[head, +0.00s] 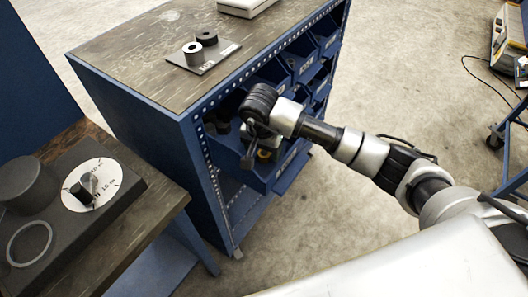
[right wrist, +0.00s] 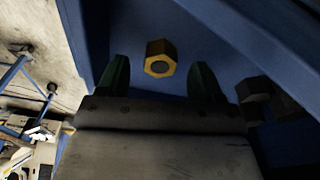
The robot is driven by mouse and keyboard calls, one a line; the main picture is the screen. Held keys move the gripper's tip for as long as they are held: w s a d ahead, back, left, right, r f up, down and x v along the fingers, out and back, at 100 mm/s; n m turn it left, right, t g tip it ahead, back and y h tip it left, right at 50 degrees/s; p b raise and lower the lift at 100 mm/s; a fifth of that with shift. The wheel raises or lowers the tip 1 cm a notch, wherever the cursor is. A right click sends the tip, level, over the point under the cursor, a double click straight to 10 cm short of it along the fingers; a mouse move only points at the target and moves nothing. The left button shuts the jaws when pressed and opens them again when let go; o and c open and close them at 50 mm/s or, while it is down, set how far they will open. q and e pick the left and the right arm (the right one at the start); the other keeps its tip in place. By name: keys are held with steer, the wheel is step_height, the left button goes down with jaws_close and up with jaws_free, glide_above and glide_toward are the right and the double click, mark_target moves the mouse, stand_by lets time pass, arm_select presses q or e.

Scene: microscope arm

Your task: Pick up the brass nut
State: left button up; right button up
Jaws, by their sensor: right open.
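The brass nut (right wrist: 160,58) is a yellow hexagonal piece with a dark round hole, inside a blue bin (right wrist: 232,45) in the right wrist view. My right gripper (right wrist: 161,64) is open, with one dark finger to each side of the nut and gaps between. I cannot tell how far the fingertips are from it in depth. In the head view, my right gripper (head: 254,150) reaches into an open blue bin (head: 262,178) on the cabinet's front, and a small yellowish patch shows beside it. My left gripper is out of view.
Dark nuts (right wrist: 258,98) lie to the right of the right finger. The blue cabinet (head: 165,135) has more bins and a wooden top with a plate (head: 205,62) bearing two rings. A bench with a dial (head: 107,180) stands at left.

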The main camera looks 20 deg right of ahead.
steer(key=shift+w+d+f, duration=0.1)
steer(key=shift+f, duration=0.95)
steer(key=c, duration=1.1)
steer(key=shift+o, duration=0.2)
steer(key=shift+r, duration=0.15)
